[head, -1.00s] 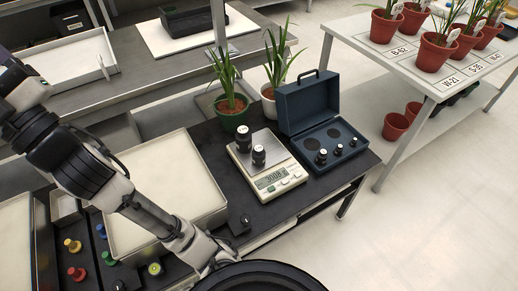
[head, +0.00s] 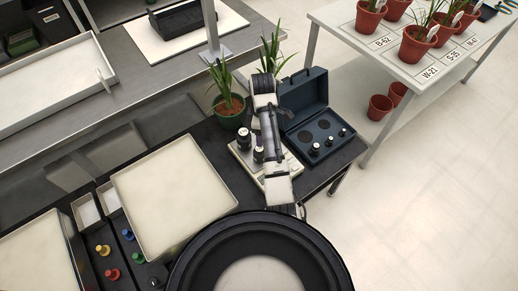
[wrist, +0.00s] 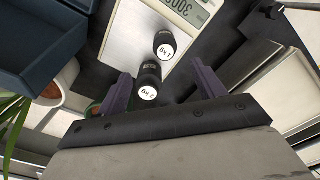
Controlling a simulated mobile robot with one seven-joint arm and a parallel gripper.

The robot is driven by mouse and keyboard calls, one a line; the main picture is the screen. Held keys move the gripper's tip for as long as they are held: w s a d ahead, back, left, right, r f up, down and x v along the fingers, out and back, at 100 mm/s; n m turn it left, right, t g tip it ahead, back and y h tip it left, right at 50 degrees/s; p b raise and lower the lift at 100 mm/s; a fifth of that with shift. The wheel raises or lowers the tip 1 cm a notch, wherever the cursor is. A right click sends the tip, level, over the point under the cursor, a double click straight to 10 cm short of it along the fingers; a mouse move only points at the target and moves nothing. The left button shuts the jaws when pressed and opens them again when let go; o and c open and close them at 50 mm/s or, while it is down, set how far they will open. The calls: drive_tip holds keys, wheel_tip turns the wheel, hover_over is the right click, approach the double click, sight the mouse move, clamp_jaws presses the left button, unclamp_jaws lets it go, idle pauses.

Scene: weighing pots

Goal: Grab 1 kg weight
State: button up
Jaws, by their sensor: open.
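The 1 kg weight (wrist: 165,46) is a black cylinder with a white label on top. It stands on the scale (wrist: 125,45) in the wrist view, nearer the display. The similar 2 kg weight (wrist: 148,82) stands close beside it, nearer my gripper. In the head view the 1 kg weight (head: 258,154) and 2 kg weight (head: 243,140) show beside my arm, which covers part of the scale. My gripper (wrist: 163,80) is open and empty above the scale, its fingers spread either side of the 2 kg weight in the picture. The gripper is not clear in the head view.
An open blue case (head: 303,98) with several small weights stands right of the scale. A potted plant (head: 230,105) is behind it. A large white tray (head: 122,200) lies to the left, with coloured weights near the front. A table with red pots (head: 416,45) stands at the back right.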

wheel_tip(320, 180, down, 7)
drive_tip(key=b, duration=0.6)
drive_tip(key=shift+r, duration=0.2)
drive_tip(key=shift+f+p, duration=0.5)
drive_tip(key=shift+f, duration=0.35)
drive_tip(key=shift+s+a+f+p, duration=0.15)
drive_tip(key=shift+f+p, duration=0.1)
drive_tip(key=shift+f, duration=0.65)
drive_tip(key=shift+s+a+f+p, duration=0.1)
drive_tip(key=shift+f+p, duration=0.15)
drive_tip(key=shift+f, duration=0.7)
drive_tip(key=shift+s+a+f+p, duration=0.15)
drive_tip(key=shift+f+p, duration=0.1)
drive_tip(key=shift+f, duration=0.65)
drive_tip(key=shift+c, duration=0.4)
